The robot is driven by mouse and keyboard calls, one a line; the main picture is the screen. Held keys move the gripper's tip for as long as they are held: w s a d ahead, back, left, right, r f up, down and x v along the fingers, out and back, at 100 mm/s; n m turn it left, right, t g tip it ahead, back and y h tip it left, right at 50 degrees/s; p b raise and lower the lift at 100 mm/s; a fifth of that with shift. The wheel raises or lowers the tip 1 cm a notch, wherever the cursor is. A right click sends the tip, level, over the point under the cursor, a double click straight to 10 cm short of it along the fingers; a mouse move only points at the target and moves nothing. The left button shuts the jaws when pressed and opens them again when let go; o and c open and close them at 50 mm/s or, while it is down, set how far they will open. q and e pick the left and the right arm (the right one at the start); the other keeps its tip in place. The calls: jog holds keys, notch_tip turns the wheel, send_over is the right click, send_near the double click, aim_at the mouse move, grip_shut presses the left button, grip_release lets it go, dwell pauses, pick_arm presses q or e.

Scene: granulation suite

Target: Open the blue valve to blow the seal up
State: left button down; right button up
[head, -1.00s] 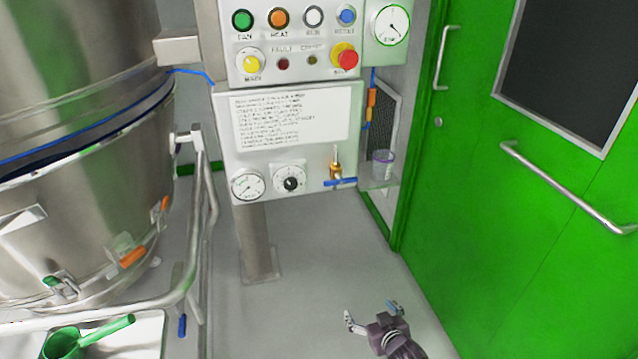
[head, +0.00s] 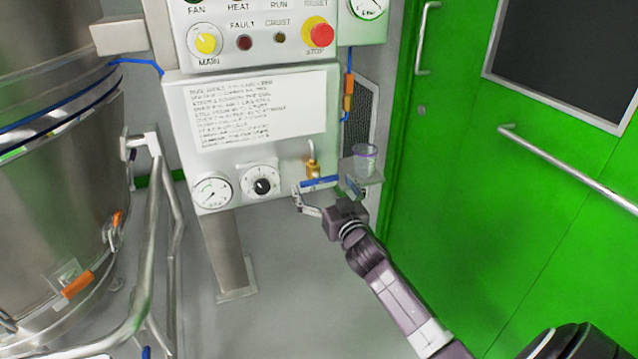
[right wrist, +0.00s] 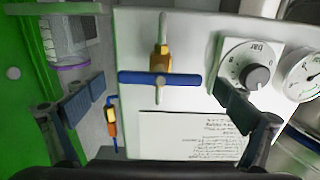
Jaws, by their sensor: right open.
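The blue valve handle (head: 320,183) is a bar lying crosswise on a brass valve body (head: 313,167) at the lower right of the white panel. My right gripper (head: 326,189) is at the valve, with one finger left of the handle and the other right of it. In the right wrist view the blue handle (right wrist: 140,78) shows whole between the open fingers (right wrist: 161,92), with a gap at each end. Neither finger visibly touches it, and the gripper holds nothing. My left gripper is out of view.
A clear cup (head: 365,160) stands on a small shelf (head: 372,179) close right of the gripper. A black dial (head: 262,186) and a gauge (head: 212,193) sit left of the valve. A steel vessel (head: 50,210) with a rail is left; a green door (head: 500,200) is right.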

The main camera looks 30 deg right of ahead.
jog(key=shift+x, duration=1.15)
jog(key=c, duration=1.2)
